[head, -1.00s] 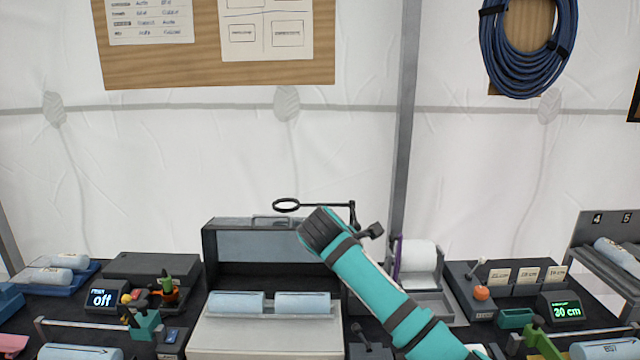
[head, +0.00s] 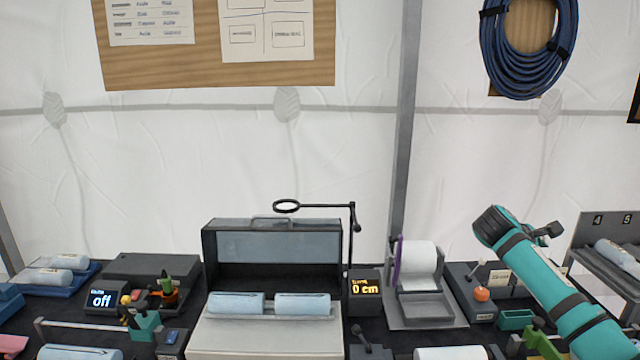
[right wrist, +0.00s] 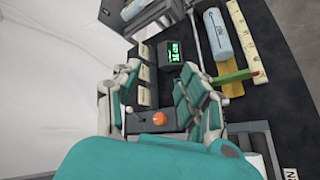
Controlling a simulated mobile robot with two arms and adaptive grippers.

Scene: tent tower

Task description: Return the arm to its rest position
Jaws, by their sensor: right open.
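My teal right arm (head: 545,285) stands at the right of the head view, over the right part of the table. Its gripper cannot be made out there. In the right wrist view my right gripper (right wrist: 157,88) is open, with one finger on each side and nothing held between them. Past the fingers lie a small device with an orange knob (right wrist: 159,118) and a dark box with a green display (right wrist: 171,54). My left gripper is in neither view.
An open grey case (head: 272,334) with two pale blue rolls stands mid-table. Right of it are a display reading 0 cm (head: 366,286) and a white roll on a stand (head: 417,256). A rack (head: 600,262) stands at far right. A ring on a thin post (head: 352,230) rises behind.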

